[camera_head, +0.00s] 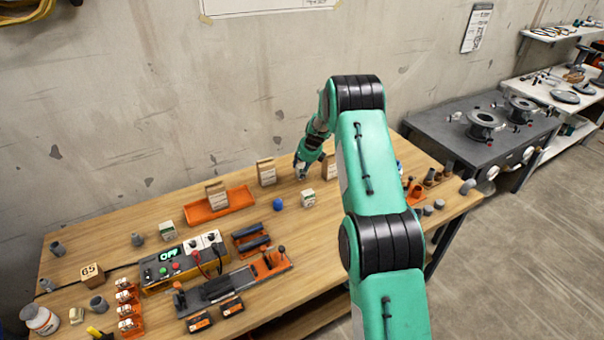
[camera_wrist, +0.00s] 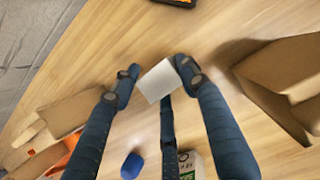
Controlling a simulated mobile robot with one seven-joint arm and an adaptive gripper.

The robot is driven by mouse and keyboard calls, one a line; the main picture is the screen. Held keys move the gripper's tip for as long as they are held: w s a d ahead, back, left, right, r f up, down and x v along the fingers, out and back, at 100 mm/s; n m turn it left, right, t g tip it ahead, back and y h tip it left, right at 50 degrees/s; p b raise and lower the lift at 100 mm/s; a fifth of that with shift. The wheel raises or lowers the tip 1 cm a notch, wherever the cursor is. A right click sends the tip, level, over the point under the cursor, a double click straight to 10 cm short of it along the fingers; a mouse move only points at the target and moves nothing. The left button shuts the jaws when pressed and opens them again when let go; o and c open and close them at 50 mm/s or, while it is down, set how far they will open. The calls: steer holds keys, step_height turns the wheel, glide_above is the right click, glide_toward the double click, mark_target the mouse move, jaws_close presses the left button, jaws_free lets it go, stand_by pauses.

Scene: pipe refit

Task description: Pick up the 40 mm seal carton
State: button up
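My gripper (camera_head: 302,173) is low over the back of the wooden table in the head view. In the wrist view its three dark fingers surround a small plain white square face (camera_wrist: 158,81), likely the top of a small carton. The right fingertip looks to be at its edge; I cannot tell whether the fingers press on it. Two small white and green cartons, one right of centre (camera_head: 307,198) and one further left (camera_head: 167,230), stand on the table. The nearer one also shows at the bottom of the wrist view (camera_wrist: 189,166). I cannot read any size, so I cannot tell which is the 40 mm seal carton.
Brown cardboard boxes stand close by, left (camera_head: 266,172) and right (camera_head: 330,168) of my gripper. A blue round object (camera_head: 278,204) lies in front. A control box (camera_head: 183,262) and a clamp fixture (camera_head: 235,284) fill the front.

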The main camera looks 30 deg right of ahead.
mark_target(302, 166)
stand_by(0.4)
steer(key=shift+r, duration=0.45)
jaws_close()
step_height(302, 166, up, 9)
steer(key=shift+p, duration=1.2)
